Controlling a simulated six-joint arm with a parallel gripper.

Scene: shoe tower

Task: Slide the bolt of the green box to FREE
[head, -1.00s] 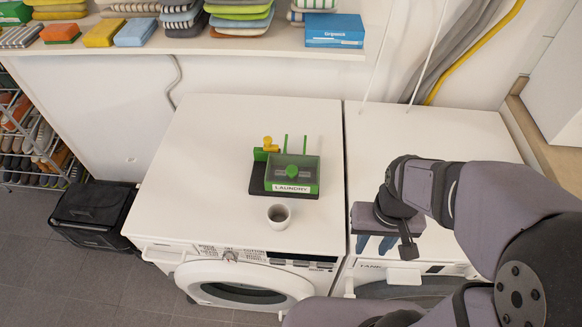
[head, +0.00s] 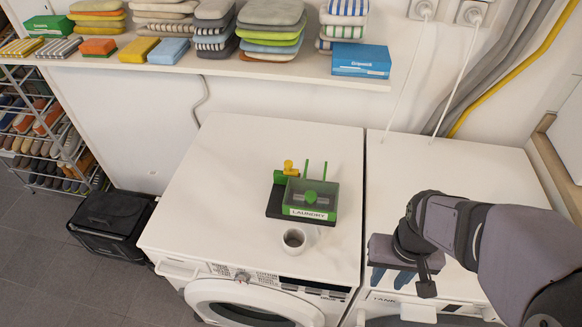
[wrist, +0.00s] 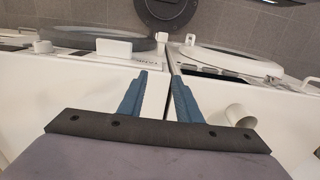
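The green box (head: 327,215), labelled LAUNDRY, sits on a black base (head: 274,208) on top of the left white washing machine. A yellow knob (head: 288,167) stands on a green block at its back left; I cannot read any FREE marking. A green round knob and a grey bar show through the clear top, and two green posts rise behind. My gripper (head: 391,278) hangs to the right and front of the box, above the right machine's front part. In the wrist view its blue fingers (wrist: 159,80) are apart with nothing between them. The box is outside the wrist view.
A white cup (head: 294,240) stands just in front of the box; it also shows in the wrist view (wrist: 238,115). The left machine top (head: 215,185) is otherwise clear. A shelf (head: 230,68) with folded cloths and a blue carton (head: 361,60) runs along the wall behind.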

